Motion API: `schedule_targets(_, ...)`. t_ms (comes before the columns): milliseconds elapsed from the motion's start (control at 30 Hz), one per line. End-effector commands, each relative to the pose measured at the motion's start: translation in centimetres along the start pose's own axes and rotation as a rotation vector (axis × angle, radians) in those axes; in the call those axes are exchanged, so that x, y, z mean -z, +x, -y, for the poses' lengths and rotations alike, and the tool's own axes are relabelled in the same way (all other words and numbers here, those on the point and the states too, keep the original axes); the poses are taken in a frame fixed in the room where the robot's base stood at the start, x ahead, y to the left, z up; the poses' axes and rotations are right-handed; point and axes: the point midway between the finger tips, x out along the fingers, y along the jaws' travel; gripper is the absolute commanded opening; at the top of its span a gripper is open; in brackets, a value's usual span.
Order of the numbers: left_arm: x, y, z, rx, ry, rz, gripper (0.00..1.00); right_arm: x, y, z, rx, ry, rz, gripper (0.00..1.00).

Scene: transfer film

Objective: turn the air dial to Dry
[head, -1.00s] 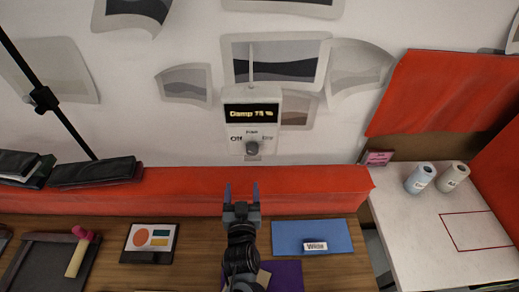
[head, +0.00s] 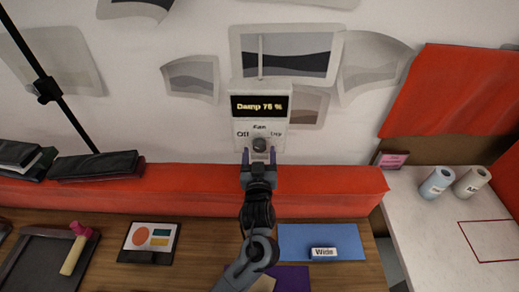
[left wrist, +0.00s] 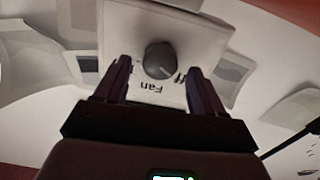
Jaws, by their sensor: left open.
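The air dial (head: 259,145) is a dark round knob on a white wall box (head: 262,100). The box's display reads "Damp 75 %", with "Fan" above the knob, "Off" to its left and a word that looks like "Dry" to its right. My left gripper (head: 259,158) is open, its two fingers pointing up at the box just below and around the knob. In the left wrist view the knob (left wrist: 159,60) sits between the open fingers (left wrist: 160,82), apart from both. Whether the fingertips reach the knob's depth is unclear. My right gripper is not in view.
A red ledge (head: 330,187) runs along the wall below the box. The wooden table (head: 205,240) holds a blue sheet (head: 300,243), a colour card (head: 150,242) and a pink-headed hammer (head: 76,247). Two rolls (head: 437,182) stand on the white table at right.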

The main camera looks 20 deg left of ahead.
Motion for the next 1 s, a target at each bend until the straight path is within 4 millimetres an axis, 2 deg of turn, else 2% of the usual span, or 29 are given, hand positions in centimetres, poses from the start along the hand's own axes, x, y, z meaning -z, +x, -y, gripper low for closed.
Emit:
schedule_targets(200, 0.0, 1.9, 0.0, -0.001, 0.001, 0.0, 0.69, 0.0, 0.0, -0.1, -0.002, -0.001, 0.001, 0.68)
schedule_targets(567, -0.1, 2.2, 0.0, -0.001, 0.0, 0.001, 0.69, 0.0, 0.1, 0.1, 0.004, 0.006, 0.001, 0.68)
schedule_targets(667, 0.0, 2.2, 0.0, -0.001, 0.0, 0.001, 0.57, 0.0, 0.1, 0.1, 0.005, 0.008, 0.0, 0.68)
schedule_targets(933, 0.0, 2.2, 0.0, -0.001, 0.0, 0.001, 0.16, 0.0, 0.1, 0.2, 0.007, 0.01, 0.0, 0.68)
schedule_targets(1000, 0.0, 2.2, 0.0, -0.001, 0.001, 0.001, 0.13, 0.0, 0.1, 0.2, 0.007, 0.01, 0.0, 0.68)
